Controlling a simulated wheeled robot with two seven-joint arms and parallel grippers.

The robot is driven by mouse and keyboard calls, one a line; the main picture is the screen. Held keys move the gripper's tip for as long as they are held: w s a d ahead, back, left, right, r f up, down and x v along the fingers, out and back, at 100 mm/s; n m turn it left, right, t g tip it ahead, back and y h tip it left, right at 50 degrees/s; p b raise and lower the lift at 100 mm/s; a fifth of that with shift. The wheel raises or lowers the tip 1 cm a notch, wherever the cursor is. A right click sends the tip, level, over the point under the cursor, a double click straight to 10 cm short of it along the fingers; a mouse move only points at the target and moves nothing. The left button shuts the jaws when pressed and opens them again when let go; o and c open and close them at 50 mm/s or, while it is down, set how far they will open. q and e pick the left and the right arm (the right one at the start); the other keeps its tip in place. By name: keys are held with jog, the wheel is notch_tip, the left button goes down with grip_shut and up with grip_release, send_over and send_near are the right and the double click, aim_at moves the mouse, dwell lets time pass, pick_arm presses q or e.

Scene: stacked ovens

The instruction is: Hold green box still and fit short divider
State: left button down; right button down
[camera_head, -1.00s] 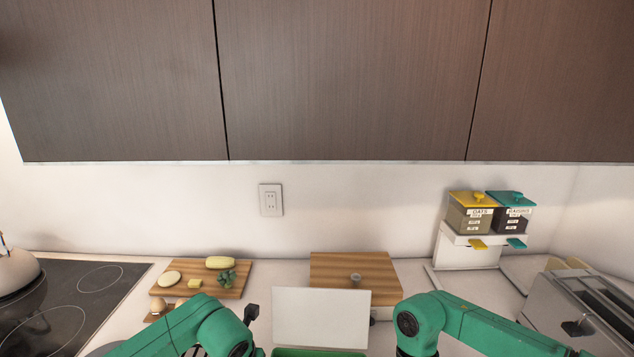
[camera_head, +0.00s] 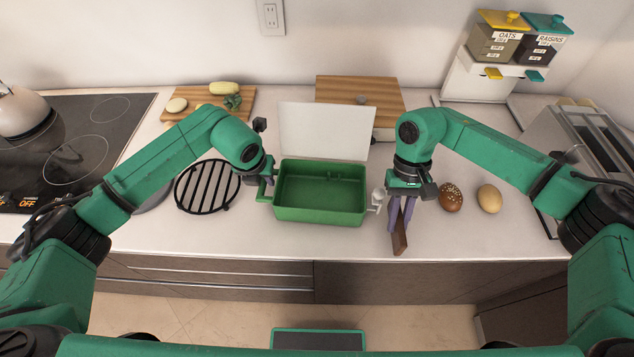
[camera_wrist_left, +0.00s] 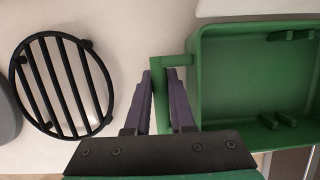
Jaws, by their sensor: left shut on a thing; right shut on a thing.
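The green box (camera_head: 318,216) stands open and empty on the counter, its white lid (camera_head: 325,132) raised at the back. My left gripper (camera_head: 266,192) is shut on the box's left handle. The left wrist view shows its purple fingers (camera_wrist_left: 162,88) on either side of the handle (camera_wrist_left: 174,62), and small slotted holders (camera_wrist_left: 280,119) inside the box. My right gripper (camera_head: 402,208) is shut on a thin brown piece, which looks like the short divider (camera_head: 400,243). It hangs tilted right of the box, near the counter's front edge, its upper part hidden between the fingers.
A black round rack (camera_head: 207,187) lies left of the box. A seeded bun (camera_head: 451,197) and a plain one (camera_head: 489,198) lie right of my right gripper. A wooden-topped box (camera_head: 350,90) stands behind the lid. A toaster (camera_head: 575,150) is at far right.

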jog(key=shift+w, duration=0.1)
jog(key=w+d+r+m+t+y, duration=0.1)
jog(key=w+d+r+m+y, duration=0.15)
jog(key=w+r+m, duration=0.75)
pick_arm(q)
jog(key=shift+f, duration=0.1)
pick_arm(e)
jog(key=m+t+y, duration=0.2)
jog(key=m+t, duration=0.3)
jog(key=m, duration=0.8)
send_over(325, 196)
jog(key=s+d, duration=0.1)
jog(key=d, duration=0.1)
jog(key=f, duration=0.1)
pick_arm(q)
jog(key=shift+s, duration=0.1)
pick_arm(e)
jog(key=shift+h, duration=0.25)
notch_tip(325, 196, down, 10)
jog(key=shift+f, duration=0.1)
jog(key=c, duration=0.8)
grip_release()
